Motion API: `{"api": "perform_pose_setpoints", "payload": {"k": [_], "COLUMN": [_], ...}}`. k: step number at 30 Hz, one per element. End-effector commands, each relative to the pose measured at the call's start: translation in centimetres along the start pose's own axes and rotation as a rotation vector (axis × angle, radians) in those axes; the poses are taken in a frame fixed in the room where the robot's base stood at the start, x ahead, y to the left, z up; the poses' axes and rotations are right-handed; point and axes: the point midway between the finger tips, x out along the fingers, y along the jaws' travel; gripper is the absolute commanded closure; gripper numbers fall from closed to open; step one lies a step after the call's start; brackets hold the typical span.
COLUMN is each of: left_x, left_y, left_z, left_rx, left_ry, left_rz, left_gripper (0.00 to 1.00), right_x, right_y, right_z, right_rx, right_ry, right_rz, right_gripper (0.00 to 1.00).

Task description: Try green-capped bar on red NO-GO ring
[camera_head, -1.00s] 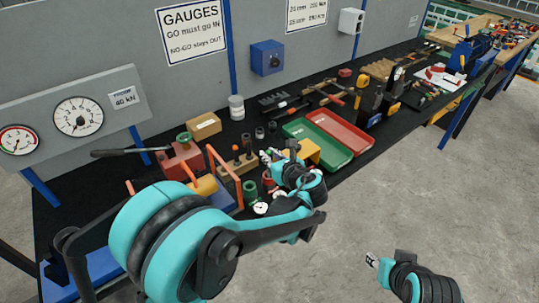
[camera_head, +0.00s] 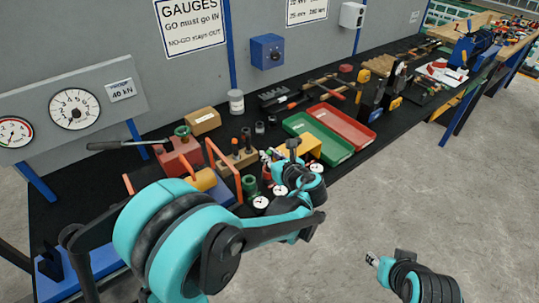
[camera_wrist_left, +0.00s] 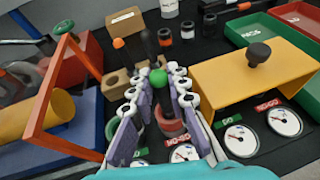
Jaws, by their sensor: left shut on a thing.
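My left gripper (camera_wrist_left: 160,88) is shut on the green-capped bar (camera_wrist_left: 158,76), which stands roughly upright between the fingers. Only its green cap and a little of its dark shaft show. The red NO-GO ring (camera_wrist_left: 170,124) is right below the bar in the left wrist view. The bar's lower end is at the ring's opening, but I cannot tell if it is above, resting on or inside it. In the head view my left gripper (camera_head: 268,157) is over the gauge area and hides the bar. My right gripper (camera_head: 372,260) hangs over the floor, away from the table, too small to read.
A wooden block (camera_wrist_left: 122,82) with orange- and black-topped bars stands just behind. A yellow bridge (camera_wrist_left: 240,85) with a black knob is close on the right. An orange frame (camera_wrist_left: 45,110) rises on the left. Dial gauges (camera_wrist_left: 240,141) lie in front.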

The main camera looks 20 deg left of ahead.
Motion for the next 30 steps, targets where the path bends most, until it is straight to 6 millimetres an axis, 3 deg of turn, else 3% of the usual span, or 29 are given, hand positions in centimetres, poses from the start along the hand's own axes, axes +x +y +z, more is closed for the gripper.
{"api": "perform_pose_setpoints", "payload": {"k": [17, 18, 20, 30], "left_x": [0.7, 0.6, 0.6, 0.4], "left_y": [0.0, 0.0, 0.0, 0.0], "left_z": [-1.7, -1.6, -1.6, -1.6], "left_rx": [0.0, 0.0, 0.0, 0.0], "left_ry": [-0.001, -0.001, -0.001, 0.0], "left_rz": [0.0, 0.0, 0.0, -0.001], "left_gripper": [1.0, 0.76, 0.6, 0.6], "right_x": [1.3, 1.2, 1.2, 1.2], "right_y": [0.0, 0.0, 0.0, 0.0], "right_z": [0.9, 0.9, 0.8, 0.8], "right_rx": [0.0, 0.0, 0.0, 0.0], "right_ry": [0.0, 0.0, 0.0, 0.0], "right_rz": [0.0, 0.0, 0.0, 0.0], "right_gripper": [0.6, 0.6, 0.6, 0.6]}}
